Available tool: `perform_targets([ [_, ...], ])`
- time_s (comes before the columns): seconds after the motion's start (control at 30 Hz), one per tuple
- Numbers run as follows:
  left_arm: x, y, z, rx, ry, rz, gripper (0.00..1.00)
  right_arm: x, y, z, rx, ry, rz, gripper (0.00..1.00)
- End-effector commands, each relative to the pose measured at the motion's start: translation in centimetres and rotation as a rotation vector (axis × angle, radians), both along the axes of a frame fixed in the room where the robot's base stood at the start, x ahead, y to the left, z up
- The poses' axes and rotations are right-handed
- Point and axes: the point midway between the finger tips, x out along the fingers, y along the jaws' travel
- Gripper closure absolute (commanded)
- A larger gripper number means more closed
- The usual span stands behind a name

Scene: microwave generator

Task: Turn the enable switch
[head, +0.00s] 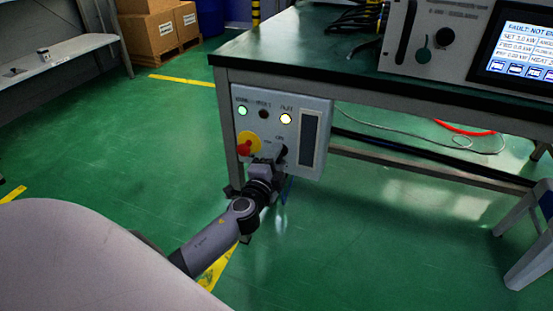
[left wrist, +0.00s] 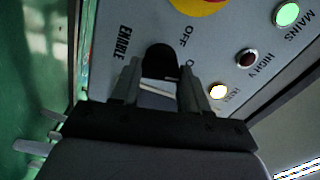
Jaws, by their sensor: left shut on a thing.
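The enable switch is a black knob (left wrist: 160,60) on a grey control panel (head: 272,92), beside the labels ENABLE and OFF in the left wrist view. My left gripper (left wrist: 160,76) is shut on this knob, with one finger on each side of it. The head view also shows the left gripper (head: 274,160) at the lower part of the panel, where it partly covers the switch. A second position label beside OFF is partly hidden by a finger. My right gripper is not in view.
A red emergency button (head: 244,148) on a yellow plate sits just left of the gripper. Above are a lit green lamp (head: 242,110), a dark red lamp (head: 263,113) and a lit yellow lamp (head: 286,118). The panel hangs below the bench top (head: 300,60). A stool (head: 525,225) stands right.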

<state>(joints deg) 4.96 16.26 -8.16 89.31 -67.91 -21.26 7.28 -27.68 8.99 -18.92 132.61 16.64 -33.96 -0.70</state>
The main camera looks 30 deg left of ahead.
Motion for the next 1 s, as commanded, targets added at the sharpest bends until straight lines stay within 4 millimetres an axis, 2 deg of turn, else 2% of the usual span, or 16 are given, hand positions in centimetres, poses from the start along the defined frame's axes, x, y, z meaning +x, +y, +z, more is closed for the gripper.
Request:
perform_targets([
  [0.3, 0.2, 0.1, 0.4, 0.002, -0.008, 0.0, 0.86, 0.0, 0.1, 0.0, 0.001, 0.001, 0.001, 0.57],
  [0.33, 0.2, 0.1, 0.4, 0.001, -0.008, 0.0, 0.52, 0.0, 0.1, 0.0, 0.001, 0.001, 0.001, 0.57],
  [0.4, 0.2, 0.1, 0.4, 0.001, -0.008, 0.0, 0.3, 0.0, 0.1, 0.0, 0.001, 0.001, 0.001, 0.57],
  [0.77, -0.2, -0.1, 0.1, 0.0, -0.002, -0.001, 0.3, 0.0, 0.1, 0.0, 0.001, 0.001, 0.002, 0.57],
  [1.0, -2.9, -0.7, 0.1, -0.003, -0.002, -0.001, 0.3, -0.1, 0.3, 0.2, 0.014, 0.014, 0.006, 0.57],
])
